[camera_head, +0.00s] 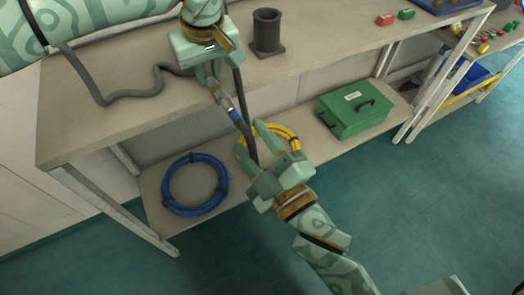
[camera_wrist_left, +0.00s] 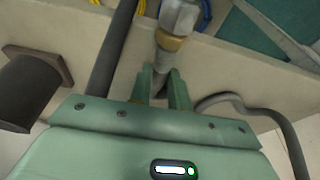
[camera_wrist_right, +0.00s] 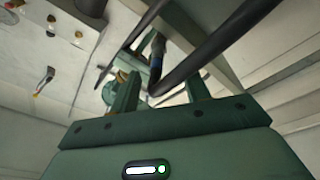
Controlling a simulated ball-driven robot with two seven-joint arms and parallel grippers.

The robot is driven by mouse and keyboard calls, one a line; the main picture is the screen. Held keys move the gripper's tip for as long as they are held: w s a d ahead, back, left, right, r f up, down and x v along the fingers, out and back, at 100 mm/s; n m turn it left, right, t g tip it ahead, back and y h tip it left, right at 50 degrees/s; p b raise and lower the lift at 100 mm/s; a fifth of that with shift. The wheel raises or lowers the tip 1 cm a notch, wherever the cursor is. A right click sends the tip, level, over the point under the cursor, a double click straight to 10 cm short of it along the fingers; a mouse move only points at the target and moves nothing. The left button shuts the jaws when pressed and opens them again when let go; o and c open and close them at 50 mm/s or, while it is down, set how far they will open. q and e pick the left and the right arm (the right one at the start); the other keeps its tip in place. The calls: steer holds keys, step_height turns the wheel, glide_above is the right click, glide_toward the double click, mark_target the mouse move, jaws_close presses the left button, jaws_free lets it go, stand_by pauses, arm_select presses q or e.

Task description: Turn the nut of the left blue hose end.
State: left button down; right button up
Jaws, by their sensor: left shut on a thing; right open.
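My left gripper (camera_head: 213,80) is shut on a hose end above the shelf, in front of the table edge. A metal nut (camera_head: 222,97) sits just beyond its fingertips; the nut (camera_wrist_left: 180,16) and a brass ring (camera_wrist_left: 170,42) also show in the left wrist view. Beyond the nut is a dark hose end with a blue band (camera_head: 235,114), running down toward my right gripper. The blue band also shows in the right wrist view (camera_wrist_right: 157,61). My right gripper (camera_head: 272,148) is open below it, with a dark hose crossing beyond its fingers (camera_wrist_right: 160,90).
A grey hose (camera_head: 125,95) lies on the table (camera_head: 110,125) and leads to my left gripper. A black cylinder (camera_head: 267,32) stands on the table. On the lower shelf are a blue hose coil (camera_head: 168,187), a yellow coil (camera_head: 283,130) and a green case (camera_head: 352,115).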

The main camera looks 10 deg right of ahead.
steer(key=v, duration=0.3)
steer(key=shift+c, duration=0.2)
